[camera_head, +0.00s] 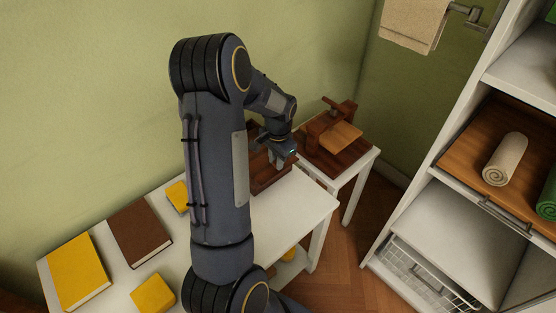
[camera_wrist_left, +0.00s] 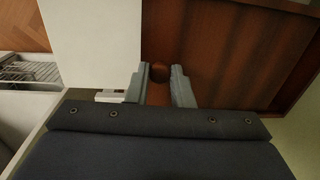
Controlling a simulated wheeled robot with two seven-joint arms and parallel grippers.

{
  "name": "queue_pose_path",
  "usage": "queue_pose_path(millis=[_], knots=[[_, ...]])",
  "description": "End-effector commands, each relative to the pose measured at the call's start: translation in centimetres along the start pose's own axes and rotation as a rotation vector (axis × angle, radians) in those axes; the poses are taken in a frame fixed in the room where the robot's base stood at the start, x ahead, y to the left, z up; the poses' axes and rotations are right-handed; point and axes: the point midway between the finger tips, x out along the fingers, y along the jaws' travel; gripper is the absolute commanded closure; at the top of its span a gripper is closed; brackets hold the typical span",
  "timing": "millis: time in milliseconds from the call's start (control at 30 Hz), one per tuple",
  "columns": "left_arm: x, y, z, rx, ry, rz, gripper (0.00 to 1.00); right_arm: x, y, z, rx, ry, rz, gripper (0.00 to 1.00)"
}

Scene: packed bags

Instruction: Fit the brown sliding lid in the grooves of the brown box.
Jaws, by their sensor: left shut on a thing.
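The brown box (camera_head: 268,183) sits at the right end of the white table, partly hidden behind my arm. My left gripper (camera_head: 284,161) is over it, pointing down. In the left wrist view the gripper (camera_wrist_left: 158,84) is shut on a small round brown knob (camera_wrist_left: 158,72) between its fingertips. Beside the knob lies a wide flat brown surface (camera_wrist_left: 225,50), with a raised rim (camera_wrist_left: 290,95) along its right side. I take the knob to belong to the sliding lid, but I cannot tell how far the lid sits in the grooves. My right gripper is not in view.
On the white table (camera_head: 305,205) lie a yellow book (camera_head: 77,270), a brown book (camera_head: 140,232) and yellow blocks (camera_head: 154,294). A side table (camera_head: 355,168) behind carries a wooden clamp-like stand (camera_head: 323,125). A white shelf unit (camera_head: 420,215) stands at right.

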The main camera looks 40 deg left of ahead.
Motion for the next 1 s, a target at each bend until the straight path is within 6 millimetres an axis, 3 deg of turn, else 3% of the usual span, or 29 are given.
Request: queue_pose_path(millis=[1000], knots=[[0.1,-2.6,0.0,-0.001,0.000,0.000,1.00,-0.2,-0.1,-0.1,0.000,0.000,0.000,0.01]])
